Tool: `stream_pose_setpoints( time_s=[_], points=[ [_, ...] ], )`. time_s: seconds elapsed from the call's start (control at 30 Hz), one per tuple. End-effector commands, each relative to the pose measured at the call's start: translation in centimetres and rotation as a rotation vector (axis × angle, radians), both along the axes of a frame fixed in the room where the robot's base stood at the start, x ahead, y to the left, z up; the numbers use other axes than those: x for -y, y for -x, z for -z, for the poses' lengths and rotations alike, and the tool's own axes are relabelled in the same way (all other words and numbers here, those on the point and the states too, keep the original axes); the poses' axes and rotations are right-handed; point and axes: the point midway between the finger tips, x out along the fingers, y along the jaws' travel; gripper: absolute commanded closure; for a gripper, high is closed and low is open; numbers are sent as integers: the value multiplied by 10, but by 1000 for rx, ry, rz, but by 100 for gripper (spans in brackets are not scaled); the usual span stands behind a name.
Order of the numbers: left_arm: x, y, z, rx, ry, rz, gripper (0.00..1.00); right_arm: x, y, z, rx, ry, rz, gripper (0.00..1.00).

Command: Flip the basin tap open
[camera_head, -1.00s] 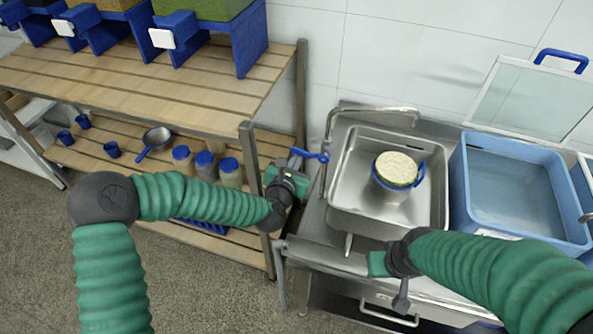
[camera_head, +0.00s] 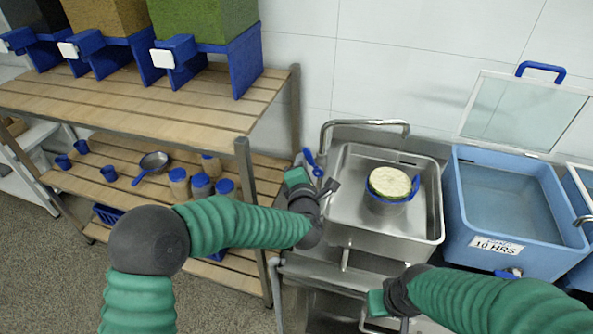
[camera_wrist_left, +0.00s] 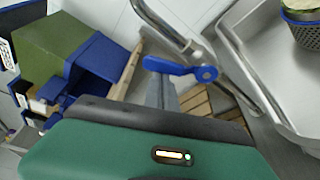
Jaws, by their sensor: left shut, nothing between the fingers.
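The basin tap is a bent silver pipe (camera_head: 365,123) at the back left of the steel basin (camera_head: 438,215). Its blue lever (camera_head: 312,162) shows at the basin's left side. In the left wrist view the lever (camera_wrist_left: 170,66) points left from its round hub on the silver pipe (camera_wrist_left: 165,24). My left gripper (camera_head: 329,188) is shut and empty, just in front of the lever. In the left wrist view its grey fingers (camera_wrist_left: 160,92) reach up close below the lever; I cannot tell whether they touch. My right gripper (camera_head: 402,324) is at the bottom edge, its fingertips mostly cut off.
A blue water tub (camera_head: 515,255) with an open lid is to the right. A slatted wooden shelf (camera_head: 150,110) with blue-based bins and several jars is to the left.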

Motion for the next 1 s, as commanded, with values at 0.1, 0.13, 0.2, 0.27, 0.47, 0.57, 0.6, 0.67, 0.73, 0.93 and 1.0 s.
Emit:
stream_pose_setpoints(
  time_s=[0.1, 0.13, 0.2, 0.27, 0.47, 0.57, 0.6, 0.67, 0.73, 0.93, 1.0],
  points=[
    [8, 3, 0, 32, -96, 4, 100, 0, 0, 13, 0, 0, 0, 71],
    [9, 3, -1, 41, -121, 5, 100, 0, 0, 15, 0, 0, 0, 71],
    [12, 4, -3, 59, -175, 3, 100, 0, 0, 19, 0, 0, 0, 71],
    [15, 5, -4, 71, -217, 4, 100, 0, 0, 22, 0, 0, 0, 71],
    [21, 7, -9, 96, -293, 2, 100, 0, 0, 30, 0, 0, 0, 71],
    [23, 7, -10, 95, -292, 3, 100, 0, 0, 33, 0, 0, 0, 71],
    [24, 8, -10, 95, -292, 3, 100, 0, 0, 33, 0, 0, 0, 71],
    [25, 8, -10, 94, -292, 4, 100, 0, 0, 34, 0, 0, 0, 71],
    [26, 8, -11, 94, -291, 3, 100, 0, 0, 35, 0, 0, 0, 71],
    [27, 9, -11, 93, -290, 5, 100, 0, 0, 35, 0, 0, 0, 71],
    [27, 9, -12, 93, -290, 5, 100, 0, 0, 35, 0, 0, 0, 71]
  ],
)
